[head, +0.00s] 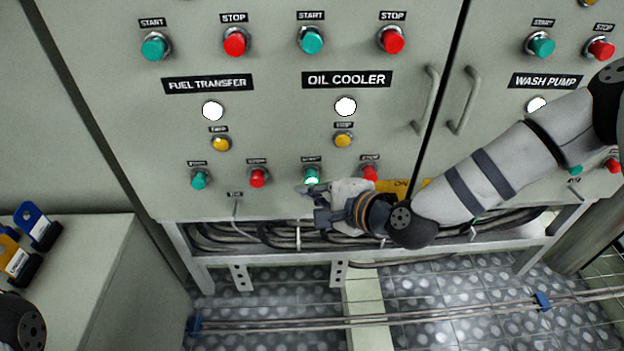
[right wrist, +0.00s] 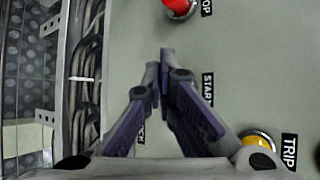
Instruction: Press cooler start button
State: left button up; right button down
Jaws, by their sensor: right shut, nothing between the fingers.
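The OIL COOLER label (head: 347,79) is on the grey cabinet, above a white lamp (head: 345,106) and a yellow button (head: 343,140). Below them, the green start button (head: 311,174) looks brightly lit. A red stop button (head: 370,173) is to its right and also shows in the right wrist view (right wrist: 178,6). My right gripper (head: 308,189) is shut and empty, its tips just below and in front of the green button. In the right wrist view the fingers (right wrist: 162,58) hide the button beside the START label (right wrist: 207,88); contact cannot be told. My left gripper is not in view.
A second START button (head: 311,40) and STOP button (head: 392,40) sit above the label. FUEL TRANSFER controls (head: 208,84) are to the left, WASH PUMP controls (head: 545,81) to the right. Door handles (head: 427,100) protrude. Cables (head: 275,236) run below the panel.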

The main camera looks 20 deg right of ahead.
jog(key=shift+s+a, duration=0.1)
jog(key=shift+s, duration=0.3)
jog(key=shift+s+a+p, duration=0.25)
jog(key=shift+s, duration=0.55)
jog(key=shift+s+a+p, duration=0.2)
jog(key=shift+s+p, duration=0.05)
jog(key=shift+s, duration=0.6)
jog(key=shift+s+a+p, duration=0.25)
jog(key=shift+s, duration=0.55)
